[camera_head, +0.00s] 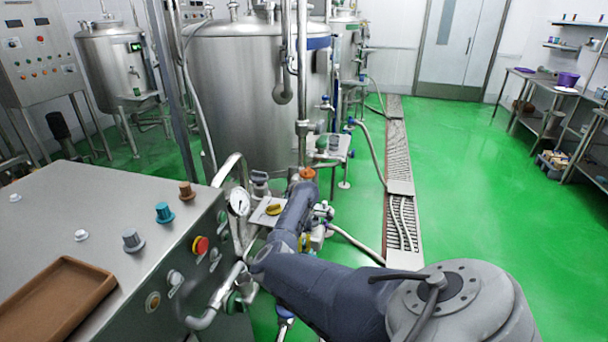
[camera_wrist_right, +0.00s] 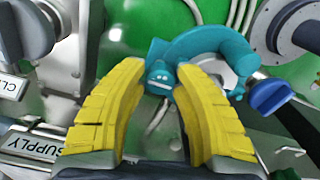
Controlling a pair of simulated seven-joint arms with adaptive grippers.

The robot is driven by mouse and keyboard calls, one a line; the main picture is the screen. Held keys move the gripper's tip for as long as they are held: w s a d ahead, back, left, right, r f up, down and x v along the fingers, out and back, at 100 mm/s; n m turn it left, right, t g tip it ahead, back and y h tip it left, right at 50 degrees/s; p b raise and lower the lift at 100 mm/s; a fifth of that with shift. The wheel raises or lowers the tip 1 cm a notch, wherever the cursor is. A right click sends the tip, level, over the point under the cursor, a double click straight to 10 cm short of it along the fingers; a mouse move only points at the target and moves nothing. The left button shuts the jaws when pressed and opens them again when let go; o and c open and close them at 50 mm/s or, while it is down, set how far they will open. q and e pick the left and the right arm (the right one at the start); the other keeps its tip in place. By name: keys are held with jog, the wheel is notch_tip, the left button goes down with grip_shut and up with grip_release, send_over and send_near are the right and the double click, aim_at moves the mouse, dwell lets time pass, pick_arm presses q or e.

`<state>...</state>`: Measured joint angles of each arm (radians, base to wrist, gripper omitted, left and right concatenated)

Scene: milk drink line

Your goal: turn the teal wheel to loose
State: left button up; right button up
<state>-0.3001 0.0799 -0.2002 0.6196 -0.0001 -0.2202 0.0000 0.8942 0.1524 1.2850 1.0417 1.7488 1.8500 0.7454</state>
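The teal wheel (camera_wrist_right: 222,45) shows in the right wrist view as a thick curved rim with a small teal block at its left end. My right gripper (camera_wrist_right: 160,72) has two yellow fingers spread apart, pointing at that block. The block shows between and just beyond the fingertips; I cannot tell whether they touch it. The right fingertip overlaps the lower rim in the picture. In the head view my dark right arm covers much of the valve area, and I cannot make out the wheel there. My left gripper is in neither view.
A SUPPLY label (camera_wrist_right: 32,144) and a grey round fitting (camera_wrist_right: 25,30) lie left of the fingers. A blue handle (camera_wrist_right: 270,96) is close on the right. In the head view, a steel console (camera_head: 100,205) with knobs and a brown tray (camera_head: 55,300) stands left of my arm.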

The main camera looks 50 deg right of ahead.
grip_shut()
jog(key=shift+n, duration=0.3)
jog(key=n, duration=0.5)
jog(key=shift+n, duration=0.4)
jog(key=n, duration=1.1)
jog(key=shift+n, duration=0.3)
jog(key=n, duration=0.6)
